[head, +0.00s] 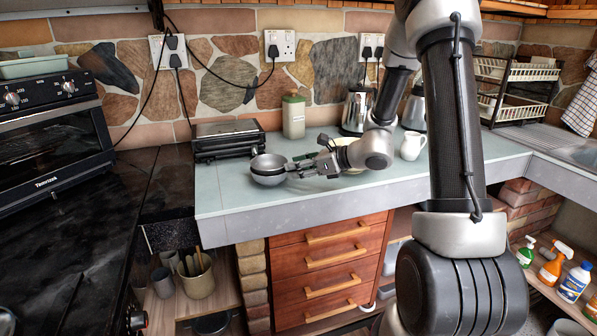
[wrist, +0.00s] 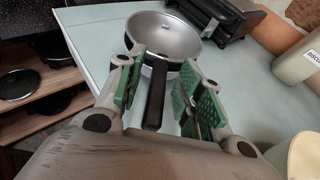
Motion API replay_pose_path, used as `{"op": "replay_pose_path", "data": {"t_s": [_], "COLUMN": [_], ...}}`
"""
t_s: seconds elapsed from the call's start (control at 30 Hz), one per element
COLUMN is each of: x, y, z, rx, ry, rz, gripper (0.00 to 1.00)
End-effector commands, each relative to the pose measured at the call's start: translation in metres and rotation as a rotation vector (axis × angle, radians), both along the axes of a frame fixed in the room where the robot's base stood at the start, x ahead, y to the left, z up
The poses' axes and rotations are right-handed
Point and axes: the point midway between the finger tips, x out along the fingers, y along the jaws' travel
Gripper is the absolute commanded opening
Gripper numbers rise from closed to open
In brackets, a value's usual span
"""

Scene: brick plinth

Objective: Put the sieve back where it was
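The sieve (head: 268,161) is a round grey metal bowl near the front edge of the counter, at its left part. In the wrist view the sieve (wrist: 165,38) shows its bowl beyond my fingers and its black handle pointing back towards me. In the head view a second grey rounded shape shows just under its rim; I cannot tell whether that is a separate bowl. My gripper (wrist: 163,72) is open, with its green pads on either side of the handle and gaps between. In the head view my gripper (head: 303,165) is just right of the bowl.
A black grill (head: 228,139) stands behind the sieve. A green-grey canister (head: 293,116), a kettle (head: 357,108) and a white jug (head: 412,146) stand along the counter (head: 240,201). A cream bowl is partly hidden behind my arm. The counter's front left is clear.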

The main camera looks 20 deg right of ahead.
Motion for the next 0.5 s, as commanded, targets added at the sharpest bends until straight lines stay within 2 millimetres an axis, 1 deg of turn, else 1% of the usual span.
{"op": "replay_pose_path", "data": {"t_s": [0.03,0.3,0.4,0.5], "x": [-0.006,-0.048,-0.061,-0.070], "y": [-0.008,-0.050,-0.062,-0.071], "z": [0.003,0.028,0.035,0.041], "rx": [0.000,-0.001,0.000,0.000], "ry": [0.000,-0.001,0.001,0.000], "rz": [-0.004,-0.006,-0.004,-0.003], "gripper": [0.37,0.37,0.37,0.37]}}
